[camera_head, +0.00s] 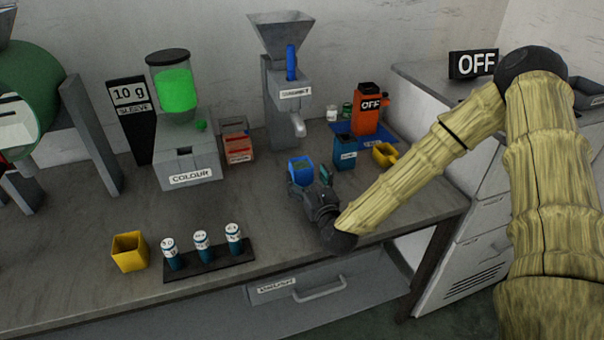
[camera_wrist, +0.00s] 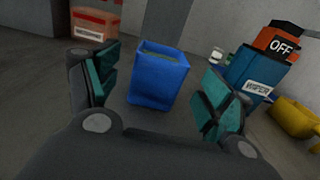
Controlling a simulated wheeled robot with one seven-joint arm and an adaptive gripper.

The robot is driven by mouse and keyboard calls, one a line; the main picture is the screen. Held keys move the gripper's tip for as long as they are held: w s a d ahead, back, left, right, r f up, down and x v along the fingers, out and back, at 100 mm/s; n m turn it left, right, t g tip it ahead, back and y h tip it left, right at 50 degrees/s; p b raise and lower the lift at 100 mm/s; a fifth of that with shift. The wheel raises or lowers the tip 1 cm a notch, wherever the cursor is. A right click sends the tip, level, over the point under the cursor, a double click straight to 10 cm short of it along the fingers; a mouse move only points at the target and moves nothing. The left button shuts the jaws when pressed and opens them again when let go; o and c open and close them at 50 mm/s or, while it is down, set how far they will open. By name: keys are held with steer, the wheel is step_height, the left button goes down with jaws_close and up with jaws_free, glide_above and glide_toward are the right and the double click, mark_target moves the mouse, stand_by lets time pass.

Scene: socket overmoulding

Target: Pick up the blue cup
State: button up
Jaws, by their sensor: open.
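The blue cup (camera_head: 300,170) stands upright on the grey bench, below the spout of the grey hopper machine. It has a square open top, with something greenish inside. My gripper (camera_head: 318,182) is right by the cup on its near side. In the wrist view the blue cup (camera_wrist: 160,78) is ahead, roughly midway between the two teal finger pads of my gripper (camera_wrist: 158,92). The fingers are spread wide and there is a gap on both sides of the cup.
A dark blue wiper box (camera_head: 345,153), an orange OFF device (camera_head: 367,108) and a yellow cup (camera_head: 384,154) stand to the right. A rack of blue vials (camera_head: 208,256) and another yellow cup (camera_head: 130,251) stand at front left.

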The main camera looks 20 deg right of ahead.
mark_target(305, 173)
steer(key=shift+w+p, duration=0.4)
steer(key=shift+w, duration=2.2)
steer(key=c, duration=1.2)
